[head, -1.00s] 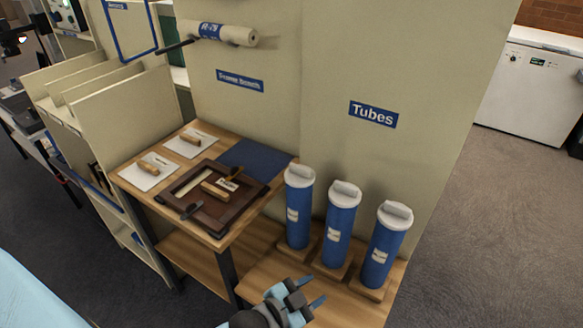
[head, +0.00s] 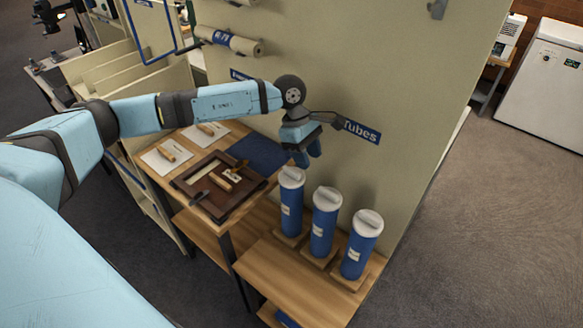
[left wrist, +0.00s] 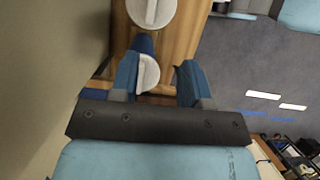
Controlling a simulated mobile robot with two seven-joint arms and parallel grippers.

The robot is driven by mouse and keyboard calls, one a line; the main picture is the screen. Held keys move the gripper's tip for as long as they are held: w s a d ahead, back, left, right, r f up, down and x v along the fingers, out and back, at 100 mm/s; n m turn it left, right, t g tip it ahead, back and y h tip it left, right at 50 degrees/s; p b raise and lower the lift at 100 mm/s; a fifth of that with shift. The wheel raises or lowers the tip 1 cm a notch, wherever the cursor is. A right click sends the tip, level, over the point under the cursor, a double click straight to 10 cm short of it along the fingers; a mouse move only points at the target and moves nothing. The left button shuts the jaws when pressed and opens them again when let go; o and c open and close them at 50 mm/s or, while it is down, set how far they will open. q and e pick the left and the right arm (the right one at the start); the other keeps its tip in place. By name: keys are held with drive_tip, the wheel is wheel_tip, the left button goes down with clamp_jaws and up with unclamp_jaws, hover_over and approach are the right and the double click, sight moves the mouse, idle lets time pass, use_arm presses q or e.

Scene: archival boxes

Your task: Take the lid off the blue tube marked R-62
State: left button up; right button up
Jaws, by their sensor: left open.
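Three blue tubes with white lids stand upright in wooden bases: a left tube (head: 292,212), a middle tube (head: 323,233) and a right tube (head: 357,256). Each has a small pale label, too small to read, so I cannot tell which is R-62. All three lids are on. My left gripper (head: 308,157) is open and empty, fingers downward, just above the left tube's lid (head: 291,177). In the left wrist view a white lid (left wrist: 147,73) shows between the fingers, closer to the left finger; another lid (left wrist: 152,10) lies beyond. My right gripper is not in view.
The tubes stand on a low wooden shelf (head: 290,282) against a beige panel (head: 400,130) with a "Tubes" sign (head: 362,132). A higher table to the left holds a brown tray (head: 192,178) and a dark blue mat (head: 262,153). Shelf space in front of the tubes is bare.

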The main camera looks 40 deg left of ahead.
use_arm(q)
drive_tip(key=w+a+r+y, duration=0.2)
drive_tip(key=a+r+y, duration=0.1)
drive_tip(key=a, duration=0.4)
drive_tip(key=p, duration=0.2)
hover_over(292, 170)
drive_tip(key=shift+m, duration=0.3)
drive_tip(key=f, duration=0.6)
drive_tip(key=shift+a+f, duration=0.2)
drive_tip(key=shift+f, duration=1.15)
wheel_tip(292, 170, down, 4)
drive_tip(key=shift+r+p, duration=0.2)
drive_tip(key=shift+p, duration=0.55)
drive_tip(key=shift+d+f, duration=0.1)
drive_tip(key=shift+f, duration=0.35)
drive_tip(key=shift+c, duration=0.2)
clamp_jaws()
